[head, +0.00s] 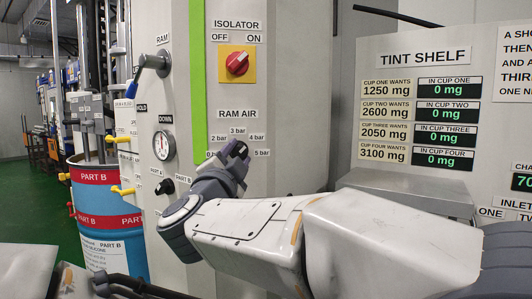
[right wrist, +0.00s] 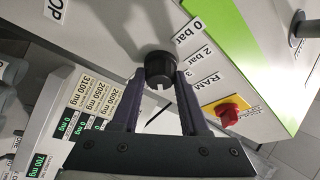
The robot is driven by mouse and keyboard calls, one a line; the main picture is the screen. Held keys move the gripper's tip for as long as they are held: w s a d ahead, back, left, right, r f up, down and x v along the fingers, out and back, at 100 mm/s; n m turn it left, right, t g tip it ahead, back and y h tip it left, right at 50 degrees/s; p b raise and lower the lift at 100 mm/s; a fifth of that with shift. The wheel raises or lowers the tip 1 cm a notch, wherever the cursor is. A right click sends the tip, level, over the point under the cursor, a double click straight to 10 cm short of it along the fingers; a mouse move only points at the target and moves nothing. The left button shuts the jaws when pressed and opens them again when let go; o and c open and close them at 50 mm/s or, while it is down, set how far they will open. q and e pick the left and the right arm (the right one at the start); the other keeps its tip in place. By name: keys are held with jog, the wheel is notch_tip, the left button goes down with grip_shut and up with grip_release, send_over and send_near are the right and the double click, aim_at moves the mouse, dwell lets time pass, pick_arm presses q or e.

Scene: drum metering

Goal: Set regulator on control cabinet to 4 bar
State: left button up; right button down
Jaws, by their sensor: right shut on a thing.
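The control cabinet (head: 290,100) carries the RAM AIR regulator, a black knob (head: 238,150) ringed by labels from 0 to 5 bar. My right gripper (head: 231,160) is at the knob and hides part of it in the head view. In the right wrist view my right gripper (right wrist: 161,80) has one finger on each side of the knob (right wrist: 160,65) and is shut on it. A white mark shows on the knob's near edge; I cannot tell which label it points to. The 4 bar label (head: 258,137) is right of the knob. At the lower left, dark parts may belong to my left gripper.
Above the regulator is the red isolator switch (head: 237,63). To the left are a ram lever (head: 147,75), a gauge (head: 163,145) and a blue PART B drum (head: 105,225). The tint shelf panel (head: 420,80) stands at the right, with a ledge (head: 415,190) below.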

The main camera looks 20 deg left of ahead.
pick_arm(q)
jog(key=shift+r, duration=0.2)
pick_arm(e)
jog(key=shift+a+m+h, duration=0.1)
jog(key=shift+m+h, duration=0.3)
jog(key=shift+m, duration=0.2)
jog(key=shift+c, duration=2.1)
grip_release()
jog(key=shift+s, duration=0.1)
